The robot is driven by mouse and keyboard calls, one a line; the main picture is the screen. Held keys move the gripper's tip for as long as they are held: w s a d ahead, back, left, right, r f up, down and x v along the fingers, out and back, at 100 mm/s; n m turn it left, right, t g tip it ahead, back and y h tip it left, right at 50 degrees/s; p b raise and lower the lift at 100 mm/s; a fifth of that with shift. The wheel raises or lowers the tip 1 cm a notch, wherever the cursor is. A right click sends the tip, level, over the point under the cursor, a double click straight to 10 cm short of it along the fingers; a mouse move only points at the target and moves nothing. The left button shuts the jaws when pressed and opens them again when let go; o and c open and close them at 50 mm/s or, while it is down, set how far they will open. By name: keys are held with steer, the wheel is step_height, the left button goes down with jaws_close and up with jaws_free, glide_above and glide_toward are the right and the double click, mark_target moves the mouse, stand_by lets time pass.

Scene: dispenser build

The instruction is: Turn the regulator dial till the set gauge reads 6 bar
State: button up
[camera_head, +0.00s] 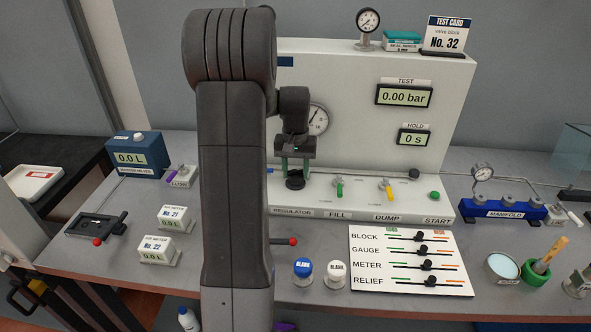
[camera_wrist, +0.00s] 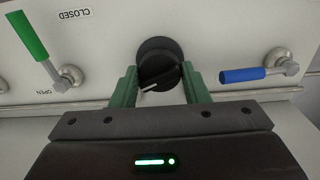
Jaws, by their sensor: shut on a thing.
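The regulator dial (camera_wrist: 157,52) is a round black knob with a pale pointer line, seen in the wrist view. My gripper (camera_wrist: 159,72) has its green fingers on either side of the dial, shut on it. In the head view, my gripper (camera_head: 296,168) reaches down to the dial (camera_head: 295,183) above the REGULATOR label (camera_head: 292,212). A round white dial gauge (camera_head: 319,119) on the panel, just behind my wrist, is partly hidden by my arm. Its needle shows, but its reading is too small to tell.
The wrist view shows a green lever (camera_wrist: 33,40) left of the dial and a blue lever (camera_wrist: 245,75) right of it. The TEST display (camera_head: 404,96) reads 0.00 bar and the HOLD display (camera_head: 414,138) reads 0 s. FILL (camera_head: 338,188) and DUMP (camera_head: 386,188) valves stand to the right.

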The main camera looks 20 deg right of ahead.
mark_target(295, 170)
steer(key=o, duration=1)
steer(key=shift+r, duration=0.1)
step_height(295, 170, up, 14)
steer(key=shift+f+b, duration=0.2)
steer(key=shift+b, duration=0.25)
step_height(295, 170, down, 14)
steer(key=shift+r+p, duration=0.1)
steer(key=shift+p, duration=0.35)
